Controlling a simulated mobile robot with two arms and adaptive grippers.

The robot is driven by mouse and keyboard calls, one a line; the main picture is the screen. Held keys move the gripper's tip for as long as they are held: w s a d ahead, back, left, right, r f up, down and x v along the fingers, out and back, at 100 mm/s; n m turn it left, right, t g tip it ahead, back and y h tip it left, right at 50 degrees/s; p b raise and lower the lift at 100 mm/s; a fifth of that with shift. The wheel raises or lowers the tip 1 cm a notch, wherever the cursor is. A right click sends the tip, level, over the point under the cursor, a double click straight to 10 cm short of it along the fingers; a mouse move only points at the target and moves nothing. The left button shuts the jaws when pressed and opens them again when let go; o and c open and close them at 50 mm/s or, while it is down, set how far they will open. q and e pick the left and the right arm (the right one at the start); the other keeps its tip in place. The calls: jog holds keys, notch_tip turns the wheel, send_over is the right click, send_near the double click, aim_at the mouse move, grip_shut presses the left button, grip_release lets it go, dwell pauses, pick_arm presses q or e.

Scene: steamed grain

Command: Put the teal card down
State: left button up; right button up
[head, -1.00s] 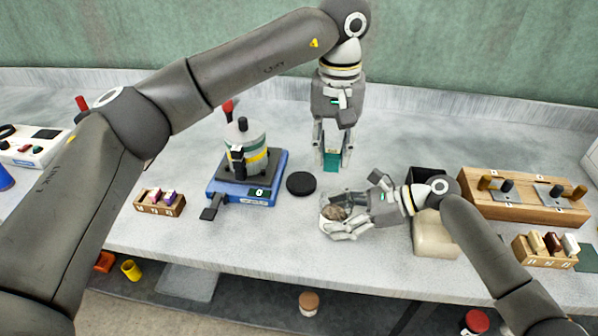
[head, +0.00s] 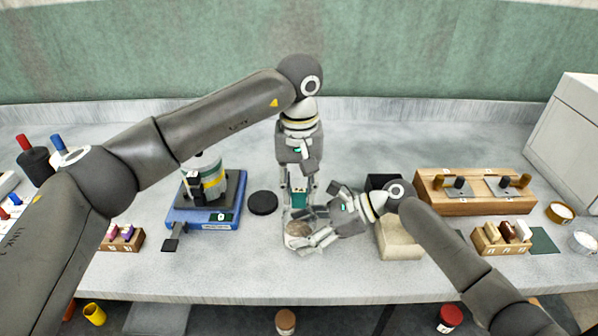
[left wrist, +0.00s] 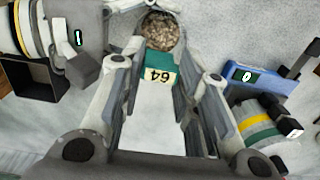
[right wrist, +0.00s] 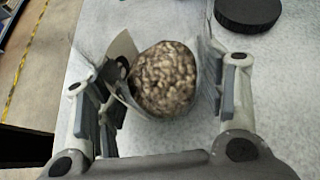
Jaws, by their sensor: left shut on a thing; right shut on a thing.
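The teal card (head: 299,200) is held between the fingers of my left gripper (head: 299,198), above the table. In the left wrist view the card (left wrist: 159,62) shows a cream label reading 64, upside down. My right gripper (head: 305,238) is shut on a small round container of brown grain (head: 297,229), just in front of the card. In the right wrist view the grain (right wrist: 165,80) fills the container between the fingers. In the left wrist view the container (left wrist: 160,32) appears right beyond the card; I cannot tell whether they touch.
A black disc (head: 262,202) lies left of the grippers, beside a blue scale (head: 205,218) bearing a canister. A black box (head: 384,181), a beige block (head: 400,240) and a wooden stand (head: 475,207) are to the right.

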aim_at(299, 190)
pick_arm(q)
jog(key=shift+f, duration=1.7)
jog(key=o, duration=0.9)
jog(key=shift+c, duration=0.2)
notch_tip(299, 190, up, 7)
jog(key=shift+r, duration=0.1)
